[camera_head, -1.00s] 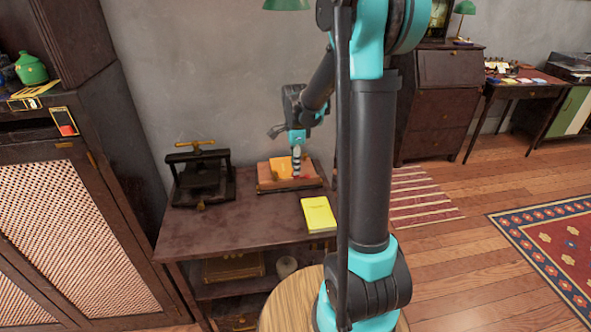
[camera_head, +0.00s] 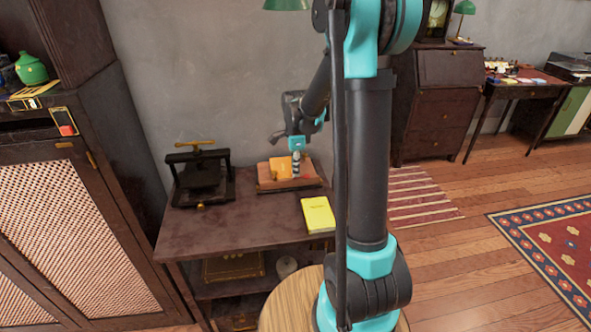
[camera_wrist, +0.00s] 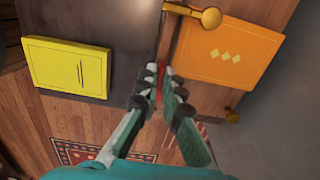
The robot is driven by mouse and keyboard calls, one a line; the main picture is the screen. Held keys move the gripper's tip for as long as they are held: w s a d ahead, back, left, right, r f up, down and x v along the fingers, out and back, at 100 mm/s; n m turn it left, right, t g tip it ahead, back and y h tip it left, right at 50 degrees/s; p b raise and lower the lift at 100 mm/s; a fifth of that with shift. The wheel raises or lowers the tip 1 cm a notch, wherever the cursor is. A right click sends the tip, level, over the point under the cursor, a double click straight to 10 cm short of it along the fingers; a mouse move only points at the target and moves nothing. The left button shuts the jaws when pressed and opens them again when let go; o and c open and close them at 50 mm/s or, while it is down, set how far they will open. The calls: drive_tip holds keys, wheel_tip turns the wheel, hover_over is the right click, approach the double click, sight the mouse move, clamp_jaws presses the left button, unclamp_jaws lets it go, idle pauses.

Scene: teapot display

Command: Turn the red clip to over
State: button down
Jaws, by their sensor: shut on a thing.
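My gripper (camera_head: 297,168) reaches down to the wooden stand on the dark table; in the wrist view its fingertips (camera_wrist: 163,82) close around a small red piece, the red clip (camera_wrist: 163,72). Most of the clip is hidden by the fingers. An orange panel with three pale diamonds (camera_wrist: 226,54) is right beside the fingertips, with brass knobs near two of its corners. In the head view the orange panel (camera_head: 281,168) stands raised on the wooden stand (camera_head: 285,185), left of the fingers.
A yellow booklet (camera_head: 318,214) lies on the dark table (camera_head: 230,232), at the front right of the stand. A black press with a brass handle (camera_head: 200,178) stands to the left. The table front is clear. A grey wall (camera_head: 240,80) is close behind.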

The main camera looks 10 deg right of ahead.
drive_tip(key=shift+n, duration=0.3)
drive_tip(key=n, duration=0.8)
drive_tip(key=shift+n, duration=0.4)
drive_tip(key=n, duration=0.4)
drive_tip(key=shift+n, duration=2.2)
drive_tip(key=c, duration=1.7)
unclamp_jaws()
